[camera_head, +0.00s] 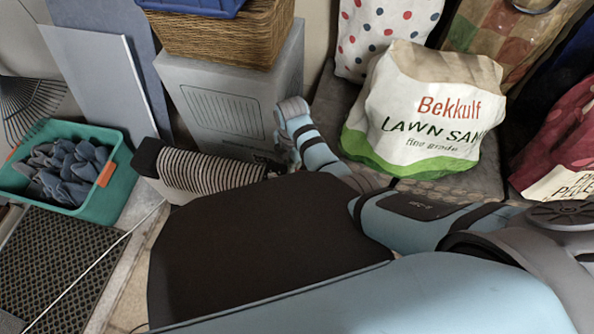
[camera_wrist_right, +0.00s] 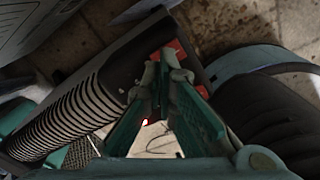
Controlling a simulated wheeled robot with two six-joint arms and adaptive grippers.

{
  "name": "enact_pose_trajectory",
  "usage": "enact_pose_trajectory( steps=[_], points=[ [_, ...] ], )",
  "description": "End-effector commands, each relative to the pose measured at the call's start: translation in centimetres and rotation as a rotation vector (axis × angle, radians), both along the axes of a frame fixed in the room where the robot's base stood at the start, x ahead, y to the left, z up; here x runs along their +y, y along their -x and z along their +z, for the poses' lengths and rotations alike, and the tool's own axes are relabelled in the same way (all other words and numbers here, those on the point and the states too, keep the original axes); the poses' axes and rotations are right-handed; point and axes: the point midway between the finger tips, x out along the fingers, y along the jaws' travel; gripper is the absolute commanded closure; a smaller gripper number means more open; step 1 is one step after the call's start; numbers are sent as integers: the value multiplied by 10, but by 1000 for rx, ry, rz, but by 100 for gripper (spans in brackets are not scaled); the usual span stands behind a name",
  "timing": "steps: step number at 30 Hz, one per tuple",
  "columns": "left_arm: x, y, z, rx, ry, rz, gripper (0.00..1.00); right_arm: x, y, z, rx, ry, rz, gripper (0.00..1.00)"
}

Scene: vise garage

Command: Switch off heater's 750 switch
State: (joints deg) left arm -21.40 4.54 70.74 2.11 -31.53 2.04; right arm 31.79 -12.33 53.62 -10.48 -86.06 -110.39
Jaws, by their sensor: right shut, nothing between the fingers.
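The heater (camera_head: 215,172) lies low on the floor in the head view, with a ribbed light front and dark ends. Its right end is partly hidden by my right gripper (camera_head: 283,160). In the right wrist view the heater (camera_wrist_right: 68,118) runs from lower left to upper middle, and its dark end panel has small red parts (camera_wrist_right: 180,50) beside my fingertips (camera_wrist_right: 165,65). The fingers are shut and empty, over or at this panel; I cannot tell whether they touch it. The switch labels are not readable. My left gripper is not in view.
A grey box (camera_head: 225,105) with a wicker basket (camera_head: 225,35) on top stands behind the heater. A green crate (camera_head: 115,185) of gloves is at left. A lawn sand bag (camera_head: 425,115) is at right. A thin cord (camera_head: 95,265) crosses the floor.

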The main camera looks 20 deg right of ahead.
Motion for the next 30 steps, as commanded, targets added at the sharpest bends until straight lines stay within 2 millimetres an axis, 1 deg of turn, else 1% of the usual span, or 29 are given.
enact_pose_trajectory(
  steps=[30],
  points=[
    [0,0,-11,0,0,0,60,0,0,-16,0,0,0,100]
  ],
)
